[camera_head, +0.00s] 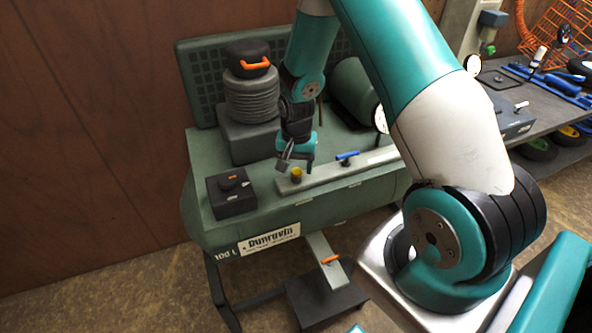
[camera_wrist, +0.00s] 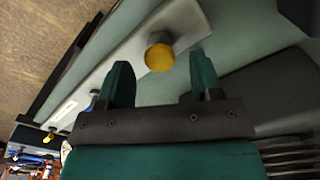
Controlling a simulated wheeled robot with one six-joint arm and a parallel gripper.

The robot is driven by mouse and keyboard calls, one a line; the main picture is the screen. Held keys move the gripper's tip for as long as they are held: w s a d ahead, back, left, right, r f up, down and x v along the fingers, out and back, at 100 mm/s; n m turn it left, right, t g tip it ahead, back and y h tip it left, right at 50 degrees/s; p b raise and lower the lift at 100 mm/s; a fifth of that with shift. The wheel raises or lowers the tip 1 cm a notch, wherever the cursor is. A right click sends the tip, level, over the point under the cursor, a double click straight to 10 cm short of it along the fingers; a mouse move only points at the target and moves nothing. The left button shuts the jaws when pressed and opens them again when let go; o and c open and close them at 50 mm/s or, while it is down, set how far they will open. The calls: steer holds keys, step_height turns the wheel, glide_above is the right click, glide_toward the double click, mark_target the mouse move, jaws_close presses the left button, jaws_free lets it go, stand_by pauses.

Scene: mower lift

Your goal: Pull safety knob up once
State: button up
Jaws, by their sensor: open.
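The likely safety knob is a small yellow knob (camera_head: 296,174) on the left end of a light grey bar on top of the green compressor. In the wrist view the yellow knob (camera_wrist: 160,57) shows round, beyond the fingertips and roughly midway between them. My gripper (camera_head: 297,160) is just above and beside the knob in the head view. In the wrist view my gripper (camera_wrist: 160,80) has its two green fingers apart with nothing between them. The knob does not appear to touch either finger.
The grey bar (camera_head: 325,178) also carries a blue lever (camera_head: 347,155). A black box (camera_head: 231,192) stands left, and a ribbed cylinder with a black cap (camera_head: 248,60) behind it. A green cylinder (camera_head: 356,95) with a gauge lies right. A workbench (camera_head: 548,130) stands far right.

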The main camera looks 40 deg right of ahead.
step_height(320, 180, up, 8)
steer(key=p, duration=0.6)
stand_by(0.5)
steer(key=s+a+r+n+y+b, duration=0.1)
steer(key=s+a+r+n, duration=0.3)
steer(key=a+r, duration=0.4)
steer(key=s+a+r+n+y+b, duration=0.15)
steer(key=s+a+r+n, duration=0.25)
steer(key=a+r, duration=0.4)
steer(key=s+a+r+n+y, duration=0.1)
steer(key=s+a+r+n, duration=0.2)
steer(key=s, duration=0.4)
steer(key=s+a+r+n, duration=0.3)
steer(key=s+r+n, duration=0.1)
steer(key=s, duration=0.3)
steer(key=shift+s+a+n+y, duration=0.15)
steer(key=shift+a+n+y, duration=0.2)
steer(key=shift+n, duration=0.35)
steer(key=shift+c, duration=0.4)
